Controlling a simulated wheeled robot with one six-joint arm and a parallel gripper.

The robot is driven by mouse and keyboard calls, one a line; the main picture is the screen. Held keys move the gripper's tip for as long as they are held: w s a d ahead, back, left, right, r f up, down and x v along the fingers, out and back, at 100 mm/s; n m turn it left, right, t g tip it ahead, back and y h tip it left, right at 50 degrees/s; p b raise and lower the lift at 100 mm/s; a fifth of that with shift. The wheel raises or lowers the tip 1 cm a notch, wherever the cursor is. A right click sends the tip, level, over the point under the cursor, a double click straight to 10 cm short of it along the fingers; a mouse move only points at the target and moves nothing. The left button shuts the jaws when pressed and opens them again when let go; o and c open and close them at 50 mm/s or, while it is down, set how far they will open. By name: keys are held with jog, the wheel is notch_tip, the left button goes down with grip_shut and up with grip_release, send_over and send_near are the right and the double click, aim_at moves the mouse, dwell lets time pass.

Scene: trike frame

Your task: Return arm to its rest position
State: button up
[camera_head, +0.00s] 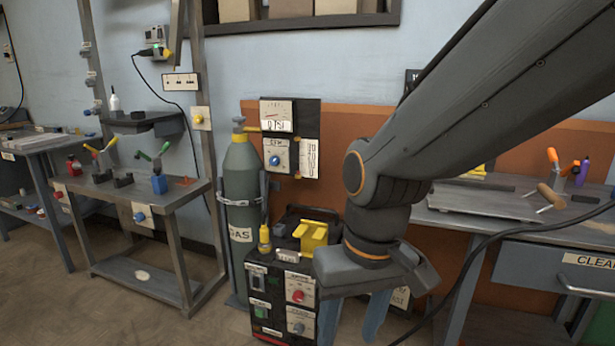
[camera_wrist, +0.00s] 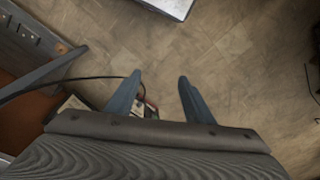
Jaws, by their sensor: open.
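My arm comes in from the upper right of the head view and bends down at a joint. My gripper (camera_head: 353,318) hangs at its end in the lower middle, in front of the welding machine. Its two blue-grey fingers point down and are apart. In the wrist view my gripper (camera_wrist: 160,98) shows both fingers spread with only bare floor between their tips. It holds nothing.
A welding machine (camera_head: 268,291) and a grey gas cylinder (camera_head: 242,190) stand behind my gripper. A workbench (camera_head: 475,200) with a drawer is at right, a cable crossing before it. A metal bench (camera_head: 150,205) with tools is at left.

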jog(key=s+d+r+m+h+p, duration=0.1)
jog(key=s+d+r+m+p, duration=0.2)
jog(key=d+r+p, duration=1)
jog(key=p, duration=0.8)
jog(key=shift+s+r+p, duration=0.15)
jog(key=shift+r+p, duration=0.2)
jog(key=shift+r, duration=0.05)
